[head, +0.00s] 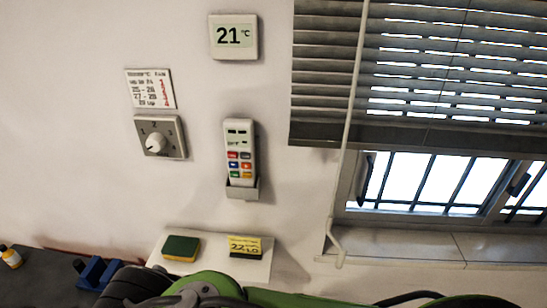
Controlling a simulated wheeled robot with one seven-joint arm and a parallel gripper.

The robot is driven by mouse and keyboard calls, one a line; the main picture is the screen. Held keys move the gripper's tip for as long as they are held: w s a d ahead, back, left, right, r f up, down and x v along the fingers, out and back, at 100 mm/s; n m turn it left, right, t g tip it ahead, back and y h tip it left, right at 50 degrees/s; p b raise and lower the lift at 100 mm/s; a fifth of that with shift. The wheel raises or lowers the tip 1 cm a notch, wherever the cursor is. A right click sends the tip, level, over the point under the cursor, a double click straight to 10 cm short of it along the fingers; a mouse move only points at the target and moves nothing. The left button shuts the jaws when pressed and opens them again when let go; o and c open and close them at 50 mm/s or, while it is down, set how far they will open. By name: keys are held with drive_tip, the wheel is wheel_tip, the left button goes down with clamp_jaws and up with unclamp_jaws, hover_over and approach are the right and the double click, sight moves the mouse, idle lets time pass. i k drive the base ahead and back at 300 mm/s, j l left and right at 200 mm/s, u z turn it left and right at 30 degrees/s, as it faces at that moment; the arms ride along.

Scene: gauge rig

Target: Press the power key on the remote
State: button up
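The remote (240,150) is white with a small dark-lettered display at its top and several coloured keys below. It stands upright in a grey holder (242,189) on the wall, near the middle of the head view. The keys are too small to read, so I cannot tell which one is the power key. My green and dark arm shows along the bottom edge, below the remote and apart from it. My gripper's fingers are not visible.
A white shelf (216,254) below holds a sponge (181,248) and yellow card (245,247).

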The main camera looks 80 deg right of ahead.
sight(231, 155)
drive_tip(key=l+z, duration=0.1)
drive_tip(key=z, duration=2.25)
